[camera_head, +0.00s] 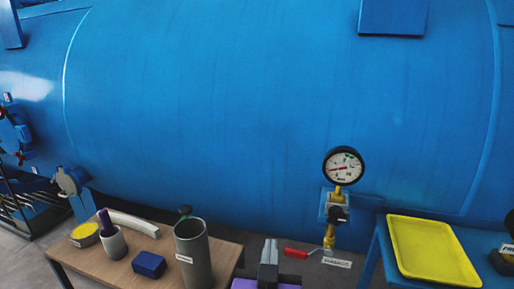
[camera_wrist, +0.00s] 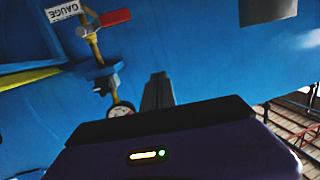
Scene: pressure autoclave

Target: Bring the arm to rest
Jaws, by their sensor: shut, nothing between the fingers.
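My gripper (camera_head: 269,254) shows at the bottom of the head view, with its fingers together and nothing between them. In the wrist view my gripper (camera_wrist: 158,82) points towards the blue vessel wall. The big blue autoclave (camera_head: 220,100) fills most of the head view. A pressure gauge (camera_head: 343,165) on brass piping stands to the right of my gripper. A red-handled valve (camera_head: 297,253) is just right of my fingers, seemingly apart from them. In the wrist view the red handle (camera_wrist: 116,17) and the gauge (camera_wrist: 120,109) appear upside down, left of the fingers.
A yellow tray (camera_head: 432,249) lies on a blue stand (camera_head: 378,262) at the right.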

